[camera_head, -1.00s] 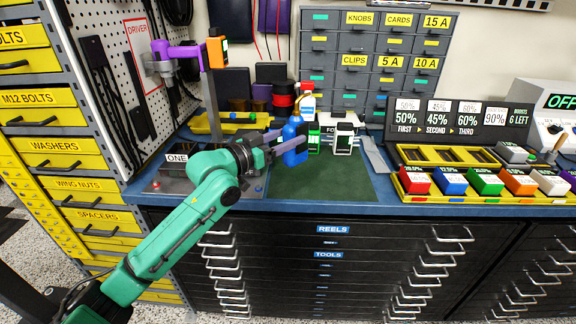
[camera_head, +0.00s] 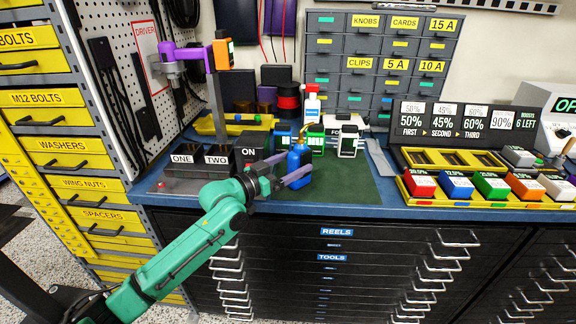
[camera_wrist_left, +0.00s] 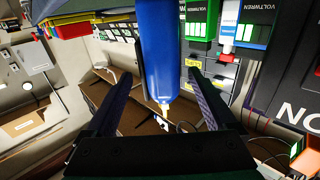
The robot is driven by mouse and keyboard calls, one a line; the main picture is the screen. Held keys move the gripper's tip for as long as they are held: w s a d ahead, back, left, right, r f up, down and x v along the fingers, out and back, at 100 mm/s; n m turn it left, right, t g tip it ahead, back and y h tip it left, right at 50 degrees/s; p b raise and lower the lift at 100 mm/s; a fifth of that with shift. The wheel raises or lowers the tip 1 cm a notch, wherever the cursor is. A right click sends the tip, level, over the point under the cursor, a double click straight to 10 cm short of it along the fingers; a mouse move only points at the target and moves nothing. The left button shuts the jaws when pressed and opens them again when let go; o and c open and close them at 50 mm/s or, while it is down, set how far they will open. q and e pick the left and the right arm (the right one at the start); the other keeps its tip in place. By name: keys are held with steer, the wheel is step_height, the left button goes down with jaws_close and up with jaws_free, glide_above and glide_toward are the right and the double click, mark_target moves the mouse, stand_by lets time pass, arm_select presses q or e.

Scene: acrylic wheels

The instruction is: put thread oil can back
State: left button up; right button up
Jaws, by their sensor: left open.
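The oil can (camera_head: 299,157) is a blue bottle with a brass-coloured spout. It looks upright at the left part of the dark green mat (camera_head: 350,182); whether its base touches the mat is hard to tell. My left gripper (camera_head: 301,175) has its purple fingers on either side of the can's lower body. In the left wrist view the blue can (camera_wrist_left: 168,50) shows between the two spread fingers (camera_wrist_left: 140,75), with its spout pointing down the picture. The gripper is open. My right gripper is not in view.
Black blocks marked ONE (camera_head: 182,160) and TWO (camera_head: 217,160) stand left of the can. The mat's right part is clear.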

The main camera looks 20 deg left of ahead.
arm_select(q)
steer(key=b+v, duration=0.1)
steer(key=v, duration=1.1)
steer(key=shift+f, duration=0.1)
